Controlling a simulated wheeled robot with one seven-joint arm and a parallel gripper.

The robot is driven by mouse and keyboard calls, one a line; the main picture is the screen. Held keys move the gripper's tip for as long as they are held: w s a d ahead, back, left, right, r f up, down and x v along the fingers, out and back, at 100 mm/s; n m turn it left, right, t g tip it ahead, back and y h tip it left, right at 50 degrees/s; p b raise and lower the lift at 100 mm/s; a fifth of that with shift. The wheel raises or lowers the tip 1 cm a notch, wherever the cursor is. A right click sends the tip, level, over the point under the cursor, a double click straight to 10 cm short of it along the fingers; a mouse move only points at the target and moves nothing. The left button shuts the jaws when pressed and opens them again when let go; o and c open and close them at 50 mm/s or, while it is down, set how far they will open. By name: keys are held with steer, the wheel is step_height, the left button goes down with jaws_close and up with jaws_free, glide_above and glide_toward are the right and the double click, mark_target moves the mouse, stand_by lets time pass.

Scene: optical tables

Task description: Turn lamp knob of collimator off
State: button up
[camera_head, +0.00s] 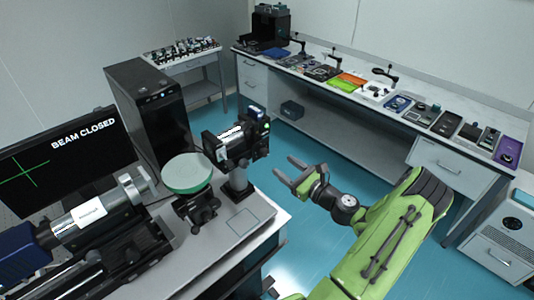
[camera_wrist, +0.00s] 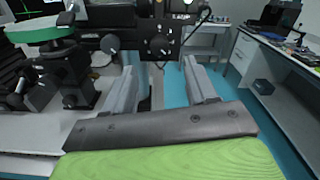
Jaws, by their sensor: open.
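The black collimator unit (camera_head: 238,138) stands on a post at the right end of the near table, with a white label on its side. In the wrist view, its dark housing (camera_wrist: 140,20) fills the top centre and carries a small "LAMP" label (camera_wrist: 181,17). A round dark knob (camera_wrist: 158,46) shows on the face below the label; its setting is too small to read. My gripper (camera_head: 283,166) is open and empty, to the right of the collimator in the head view. In the wrist view, my gripper's fingers (camera_wrist: 160,66) point at the housing, with the knob between them and apart from them.
A green-rimmed disc (camera_head: 187,173) on a mount stands left of the collimator. A monitor (camera_head: 60,160) reads "BEAM CLOSED" with a green cross. A black computer tower (camera_head: 150,105) stands behind. A long bench (camera_head: 330,85) with several devices lies across the open blue floor (camera_head: 300,225).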

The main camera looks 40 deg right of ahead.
mark_target(267, 154)
steer(key=w+p, duration=0.1)
steer(key=w, duration=0.7)
steer(key=shift+w+a, duration=0.15)
steer(key=c, duration=1.1)
steer(key=shift+o, duration=0.2)
